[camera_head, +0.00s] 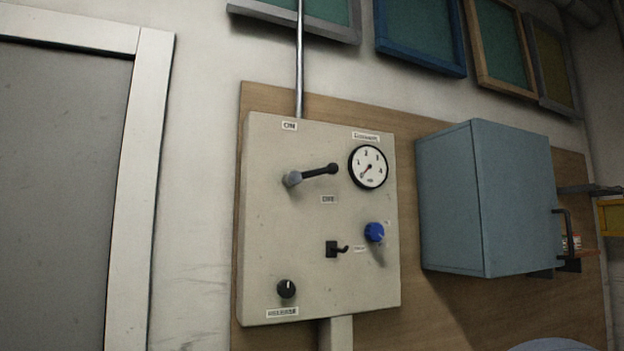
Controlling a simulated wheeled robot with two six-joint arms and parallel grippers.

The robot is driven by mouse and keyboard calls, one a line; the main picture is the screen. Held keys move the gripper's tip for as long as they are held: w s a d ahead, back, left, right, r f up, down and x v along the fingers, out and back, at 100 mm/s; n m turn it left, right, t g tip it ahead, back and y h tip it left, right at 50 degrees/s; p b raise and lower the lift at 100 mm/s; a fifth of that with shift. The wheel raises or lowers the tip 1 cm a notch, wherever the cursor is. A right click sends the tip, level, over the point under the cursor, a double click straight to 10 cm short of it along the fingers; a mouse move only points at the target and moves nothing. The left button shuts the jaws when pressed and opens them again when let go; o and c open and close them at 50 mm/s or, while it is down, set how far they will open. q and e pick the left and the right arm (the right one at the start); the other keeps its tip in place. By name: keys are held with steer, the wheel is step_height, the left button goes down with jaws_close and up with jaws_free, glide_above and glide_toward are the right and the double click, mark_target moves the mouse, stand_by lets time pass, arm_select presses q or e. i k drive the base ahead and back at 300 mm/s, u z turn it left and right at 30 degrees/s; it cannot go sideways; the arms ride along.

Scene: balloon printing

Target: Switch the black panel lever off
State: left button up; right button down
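A beige control panel (315,275) is mounted on a wooden board on the wall. Its black lever (320,171) runs from a grey pivot (292,179) on the left to a black knob on the right, tilted slightly up. An "ON" label (289,126) sits above the lever. Another small label (328,200), hard to read but perhaps "OFF", sits below it. A smaller black switch (336,249) is lower on the panel. Neither of my grippers shows in this view.
The panel also carries a round gauge (368,167), a blue knob (374,233) and a black knob (286,289). A blue-grey box (485,200) juts out on the right. A door frame (140,180) stands at left. Framed screens hang above.

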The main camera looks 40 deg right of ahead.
mark_target(294, 177)
steer(key=z, duration=0.1)
steer(key=k, duration=0.2)
steer(key=u, duration=0.15)
steer(key=i, duration=0.3)
steer(key=z, duration=1.3)
